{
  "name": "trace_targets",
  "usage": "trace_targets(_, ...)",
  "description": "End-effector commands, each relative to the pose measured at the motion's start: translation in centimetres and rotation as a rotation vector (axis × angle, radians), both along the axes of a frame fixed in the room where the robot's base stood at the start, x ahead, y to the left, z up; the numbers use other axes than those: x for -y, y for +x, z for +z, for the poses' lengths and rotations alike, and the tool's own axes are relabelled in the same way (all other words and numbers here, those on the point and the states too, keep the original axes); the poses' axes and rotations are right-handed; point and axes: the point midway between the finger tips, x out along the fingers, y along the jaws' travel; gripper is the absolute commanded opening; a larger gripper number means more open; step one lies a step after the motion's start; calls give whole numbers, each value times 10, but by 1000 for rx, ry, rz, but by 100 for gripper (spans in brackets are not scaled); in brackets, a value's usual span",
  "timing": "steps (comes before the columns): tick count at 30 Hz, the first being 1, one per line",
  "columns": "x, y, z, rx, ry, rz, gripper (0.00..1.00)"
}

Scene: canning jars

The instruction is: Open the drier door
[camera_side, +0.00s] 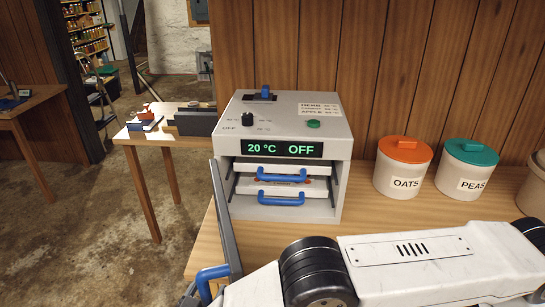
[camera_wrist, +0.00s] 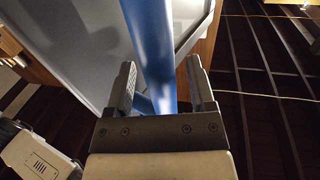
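The drier (camera_side: 285,115) stands on the bench, its display reading 20 °C OFF. Its grey door (camera_side: 227,220) is swung out at the left side, seen nearly edge-on, and the front of the drier is uncovered. The blue door handle (camera_side: 205,280) is on the door's outer face. In the wrist view the handle (camera_wrist: 158,60) passes between the fingers of my gripper (camera_wrist: 160,88), with the door panel (camera_wrist: 75,45) at upper left. The fingers look apart, with gaps beside the bar. In the side view my gripper is mostly hidden or cut off near the bottom edge.
Two trays with blue handles (camera_side: 281,199) sit inside the drier. OATS (camera_side: 404,168) and PEAS (camera_side: 465,170) canisters stand to its right. A side table (camera_side: 165,130) with small items is behind left. The floor left of the door is clear.

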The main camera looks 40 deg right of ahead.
Motion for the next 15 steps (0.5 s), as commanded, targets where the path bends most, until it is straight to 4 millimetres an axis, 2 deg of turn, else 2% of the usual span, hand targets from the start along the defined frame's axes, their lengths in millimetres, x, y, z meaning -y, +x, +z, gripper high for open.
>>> trace_targets(8, -4, -2, 1, 2, 0, -1, 70)
trace_targets(15, -24, -15, 0, 3, 2, 2, 70)
